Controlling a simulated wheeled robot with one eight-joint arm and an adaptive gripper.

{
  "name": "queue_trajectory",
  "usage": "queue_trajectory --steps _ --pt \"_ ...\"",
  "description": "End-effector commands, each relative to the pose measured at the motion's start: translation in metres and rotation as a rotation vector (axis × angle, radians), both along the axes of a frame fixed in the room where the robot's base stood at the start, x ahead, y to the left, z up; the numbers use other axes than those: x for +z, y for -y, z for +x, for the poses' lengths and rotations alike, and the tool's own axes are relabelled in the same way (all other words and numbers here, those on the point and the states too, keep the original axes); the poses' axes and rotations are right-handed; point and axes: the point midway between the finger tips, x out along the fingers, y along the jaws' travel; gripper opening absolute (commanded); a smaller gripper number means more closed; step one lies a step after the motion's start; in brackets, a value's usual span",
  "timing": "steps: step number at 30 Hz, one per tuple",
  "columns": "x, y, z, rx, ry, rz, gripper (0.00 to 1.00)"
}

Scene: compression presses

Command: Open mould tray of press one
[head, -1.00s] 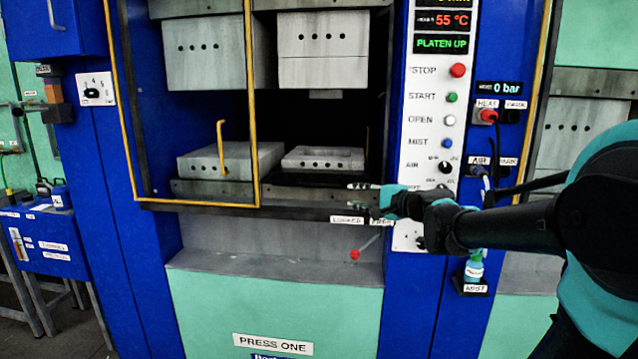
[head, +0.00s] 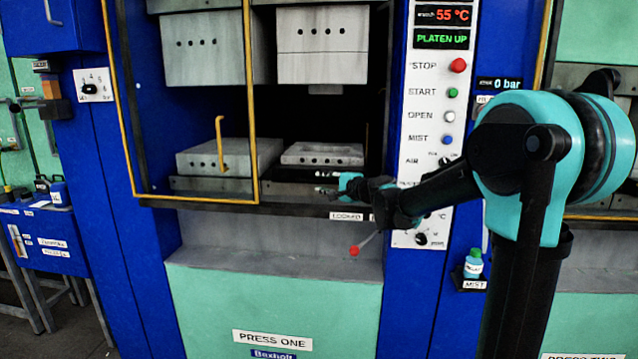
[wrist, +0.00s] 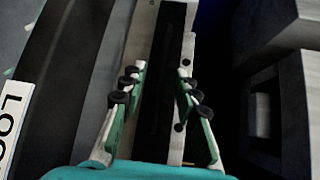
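Press one's lower mould half (head: 322,155), a grey block with a row of holes, sits in the right part of the open press on a dark tray-like plate (head: 300,174). My gripper (head: 324,183) is at the front of that plate, reaching in from the right. In the wrist view my gripper (wrist: 162,72) is open, its two fingers apart on either side of a dark strip (wrist: 166,85) with pale edges. Nothing shows clamped between them. Contact cannot be told. A red-knobbed lever (head: 354,251) hangs below the LOCKED label (head: 346,216).
The upper mould half (head: 322,45) is raised, and the display (head: 455,39) reads PLATEN UP. A yellow-framed guard (head: 256,110) stands left of the mould. The control panel (head: 432,110) is right of the opening, partly behind my arm. A mist bottle (head: 473,264) stands lower right.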

Motion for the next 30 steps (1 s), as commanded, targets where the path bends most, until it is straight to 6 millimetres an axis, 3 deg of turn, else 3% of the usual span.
queue_trajectory --steps 6,16,24,30 --pt "-0.003 -0.014 0.014 0.001 0.000 0.000 0.31" --pt "-0.003 -0.016 0.017 0.000 0.000 0.000 0.31" --pt "-0.003 -0.016 0.017 0.000 0.000 0.000 0.00" --pt "-0.003 -0.016 0.017 0.000 0.000 0.000 0.00"
